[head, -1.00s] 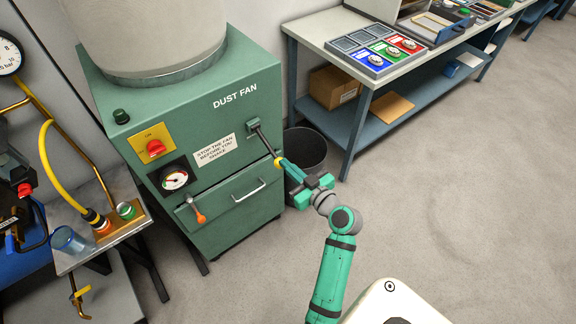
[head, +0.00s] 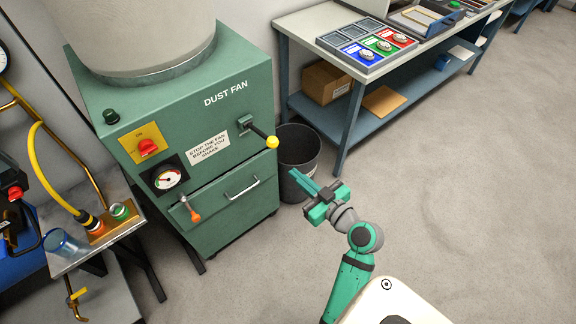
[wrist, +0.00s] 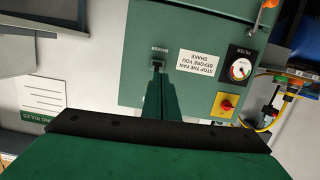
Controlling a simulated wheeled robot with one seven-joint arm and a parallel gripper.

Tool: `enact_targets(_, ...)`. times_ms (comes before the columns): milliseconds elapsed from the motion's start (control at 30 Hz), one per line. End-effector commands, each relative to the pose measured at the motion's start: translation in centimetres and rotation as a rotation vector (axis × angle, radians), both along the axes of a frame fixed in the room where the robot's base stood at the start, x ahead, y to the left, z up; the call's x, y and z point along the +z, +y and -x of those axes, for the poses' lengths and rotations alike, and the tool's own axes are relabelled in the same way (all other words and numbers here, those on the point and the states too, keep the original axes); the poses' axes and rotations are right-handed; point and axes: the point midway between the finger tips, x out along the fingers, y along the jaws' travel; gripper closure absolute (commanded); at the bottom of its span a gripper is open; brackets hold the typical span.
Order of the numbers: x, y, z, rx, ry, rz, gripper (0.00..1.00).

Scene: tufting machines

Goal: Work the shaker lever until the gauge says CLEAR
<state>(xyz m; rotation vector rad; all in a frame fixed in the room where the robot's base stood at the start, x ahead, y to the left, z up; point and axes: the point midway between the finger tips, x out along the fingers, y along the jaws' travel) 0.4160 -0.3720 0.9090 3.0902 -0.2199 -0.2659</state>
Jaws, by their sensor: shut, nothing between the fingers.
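The shaker lever (head: 258,131) is a black bar with a yellow knob on the front of the green dust fan cabinet (head: 232,155). It sticks out and slopes down to the right. In the wrist view its mount (wrist: 157,65) shows under the word SHAKER; the rest is hidden behind my fingers. The round gauge (head: 168,180) has a white face with coloured marks; its reading is too small to tell. It also shows in the wrist view (wrist: 241,69), labelled FILTER. My gripper (head: 293,174) is shut and empty, below and right of the knob, apart from it.
A red switch (head: 148,147) sits on a yellow plate above the gauge, near a sign about stopping the fan before shaking. An orange-tipped handle (head: 192,212) is below. A dark bin (head: 298,150) stands behind my gripper, beside a workbench (head: 300,22). Floor at right is clear.

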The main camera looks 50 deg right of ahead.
Motion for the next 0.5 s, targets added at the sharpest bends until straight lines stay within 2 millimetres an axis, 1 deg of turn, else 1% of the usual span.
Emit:
enact_targets(33, -0.1, 0.1, 0.9, -0.002, 0.000, -0.001, 1.00)
enact_targets(200, -0.4, 0.3, 2.5, -0.002, -0.002, 0.002, 1.00)
enact_targets(300, -0.4, 0.4, 2.9, -0.002, -0.003, 0.002, 1.00)
enact_targets(500, -0.4, 0.4, 3.0, -0.001, -0.004, 0.003, 1.00)
